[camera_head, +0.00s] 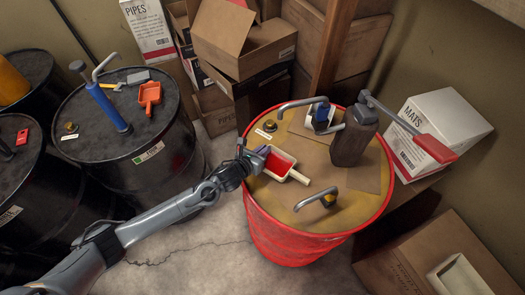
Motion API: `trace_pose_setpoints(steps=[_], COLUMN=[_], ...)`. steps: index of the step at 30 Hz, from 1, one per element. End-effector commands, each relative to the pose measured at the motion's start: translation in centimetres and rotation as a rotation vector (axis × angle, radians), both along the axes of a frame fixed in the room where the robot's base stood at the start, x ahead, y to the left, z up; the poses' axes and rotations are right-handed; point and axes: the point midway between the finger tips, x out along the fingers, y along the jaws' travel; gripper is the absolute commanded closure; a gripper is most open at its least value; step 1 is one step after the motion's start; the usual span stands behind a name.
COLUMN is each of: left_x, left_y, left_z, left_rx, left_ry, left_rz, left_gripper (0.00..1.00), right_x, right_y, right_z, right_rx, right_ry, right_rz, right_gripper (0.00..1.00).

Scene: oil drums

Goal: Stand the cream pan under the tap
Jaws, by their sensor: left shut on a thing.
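The cream pan (298,176), with a red inside and a short cream handle, is over the left part of the red drum's (288,238) tan top. My left gripper (262,156) reaches in from the left and is shut on the pan's left edge. I cannot tell whether the pan touches the drum top. My right gripper is not in view.
A brass cap (270,126) is behind the pan. Boxes surround the back and right.

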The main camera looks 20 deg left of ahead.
Motion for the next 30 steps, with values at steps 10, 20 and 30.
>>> trace_pose_setpoints(steps=[10,20,30], left_x=[0.0,0.0,0.0], left_y=[0.0,0.0,0.0], left_z=[-0.2,-0.8,-1.0], left_rx=[-0.001,-0.001,0.000], left_ry=[-0.002,-0.002,-0.002], left_rz=[0.001,0.001,0.000], left_gripper=[1.00,1.00,0.62], right_x=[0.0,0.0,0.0], right_y=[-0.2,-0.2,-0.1], right_z=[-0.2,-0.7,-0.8], right_rx=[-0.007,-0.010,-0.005], right_ry=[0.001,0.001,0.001], right_rz=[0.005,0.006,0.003], right_gripper=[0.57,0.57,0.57])
